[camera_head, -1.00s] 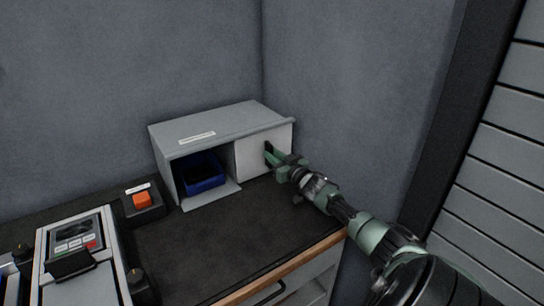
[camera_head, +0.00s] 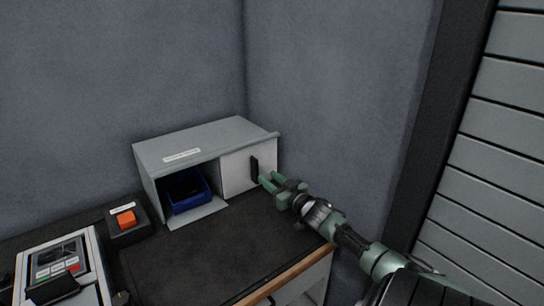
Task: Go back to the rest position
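My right gripper (camera_head: 268,183) is green, with its two fingers apart and nothing between them. It is just in front of and to the right of the black handle (camera_head: 254,168) on the white door (camera_head: 236,173) of the grey cabinet (camera_head: 190,146). The fingers look clear of the handle. The cabinet's left half is open, and a blue bin (camera_head: 187,192) sits inside it. My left gripper is not in view.
The cabinet stands on a dark worktop (camera_head: 215,250) in the wall corner. An orange button (camera_head: 126,218) on a black box is to its left. A device with a screen (camera_head: 58,262) is at the lower left. A slatted shutter (camera_head: 490,150) is at the right.

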